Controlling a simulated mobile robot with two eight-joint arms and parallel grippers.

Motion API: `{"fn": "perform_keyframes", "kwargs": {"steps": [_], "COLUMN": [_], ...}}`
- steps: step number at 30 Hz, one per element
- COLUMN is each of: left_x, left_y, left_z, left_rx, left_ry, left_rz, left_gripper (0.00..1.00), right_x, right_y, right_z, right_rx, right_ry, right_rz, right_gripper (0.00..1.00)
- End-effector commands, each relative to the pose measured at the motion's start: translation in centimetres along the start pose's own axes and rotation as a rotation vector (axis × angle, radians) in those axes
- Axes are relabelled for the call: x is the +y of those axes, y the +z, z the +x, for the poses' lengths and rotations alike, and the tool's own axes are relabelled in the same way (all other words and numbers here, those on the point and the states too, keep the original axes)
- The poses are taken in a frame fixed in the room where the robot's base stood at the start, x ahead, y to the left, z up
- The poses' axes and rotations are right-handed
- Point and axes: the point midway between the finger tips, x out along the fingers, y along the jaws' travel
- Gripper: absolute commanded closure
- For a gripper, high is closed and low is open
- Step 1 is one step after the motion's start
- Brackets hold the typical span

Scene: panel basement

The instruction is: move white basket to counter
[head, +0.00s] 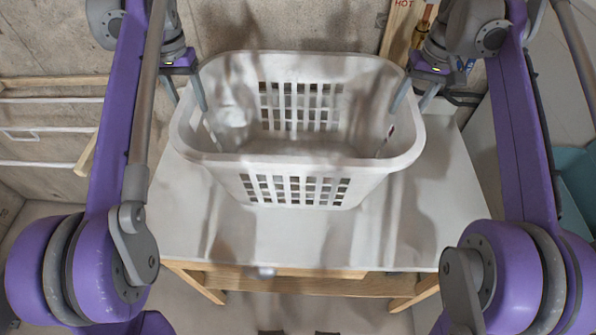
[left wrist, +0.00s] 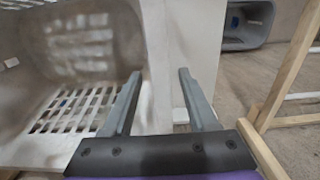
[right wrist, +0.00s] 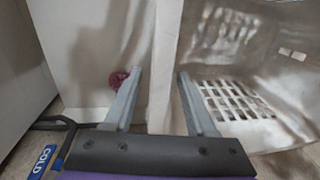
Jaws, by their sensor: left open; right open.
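The white basket (head: 297,162) stands upright on a white-topped table (head: 290,240) in the head view and looks empty. My left gripper (head: 186,98) is open at the basket's left end, one finger inside and one outside the rim. In the left wrist view (left wrist: 158,90), the basket wall (left wrist: 157,60) lies between its fingers. My right gripper (head: 412,97) is open at the right end in the same way. In the right wrist view (right wrist: 160,90), the basket wall (right wrist: 166,60) passes between its fingers. I cannot tell whether any finger touches the wall.
A wooden rack with white rails (head: 50,120) stands at the left by the concrete wall. A grey bin (left wrist: 247,22) stands on the floor in the left wrist view. A "COLD" label (right wrist: 44,160) and a dark pipe are close to my right gripper. A teal object (head: 578,180) is at the far right.

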Motion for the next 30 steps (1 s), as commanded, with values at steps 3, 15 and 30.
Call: {"fn": "perform_keyframes", "kwargs": {"steps": [3,15,30], "left_x": [0.0,0.0,0.0], "left_y": [0.0,0.0,0.0], "left_z": [-0.2,-5.3,-7.5], "left_rx": [0.0,0.0,0.0], "left_ry": [0.0,0.0,0.0], "left_rz": [0.0,0.0,0.0], "left_gripper": [0.41,0.41,0.41], "right_x": [0.0,0.0,0.0], "right_y": [0.0,0.0,-0.1], "right_z": [0.0,0.0,-1.7], "right_rx": [0.0,0.0,0.0], "right_ry": [0.0,0.0,0.0], "right_rz": [0.0,0.0,0.0], "right_gripper": [0.44,0.44,0.44]}}
